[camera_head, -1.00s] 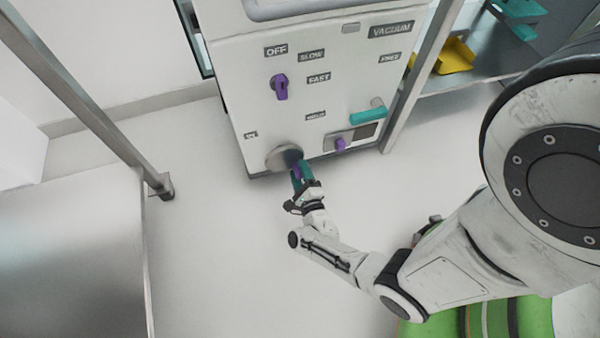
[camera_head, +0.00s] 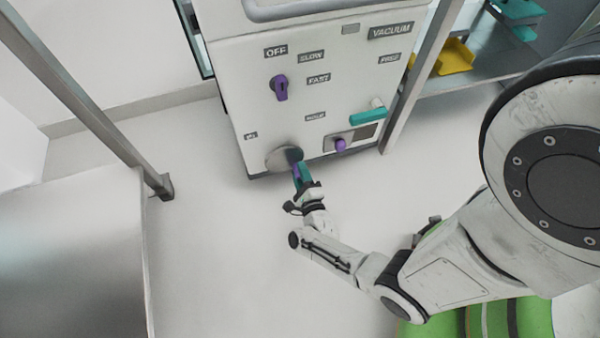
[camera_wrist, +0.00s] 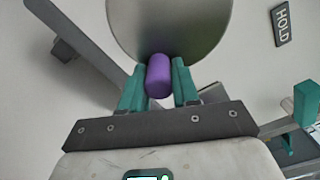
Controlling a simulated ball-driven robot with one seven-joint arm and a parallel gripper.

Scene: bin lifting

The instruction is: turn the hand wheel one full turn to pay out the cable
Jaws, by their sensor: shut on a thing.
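The hand wheel (camera_head: 279,158) is a grey metal disc low on the front of the white machine. It also fills the top middle of the wrist view (camera_wrist: 170,25). Its purple handle (camera_wrist: 159,76) sticks out near the disc's rim, on the lower edge in the wrist view. My gripper (camera_wrist: 159,80) has teal fingers, one on each side of the handle, and is shut on it. In the head view my gripper (camera_head: 300,174) is at the right side of the wheel and partly covers the handle. I see no cable.
The machine's panel carries a purple knob (camera_head: 280,88), a teal lever (camera_head: 367,115) and a small purple knob (camera_head: 340,145) right of the wheel. A metal post (camera_head: 410,85) stands along its right side. A metal table (camera_head: 70,255) is at left. Floor before the machine is clear.

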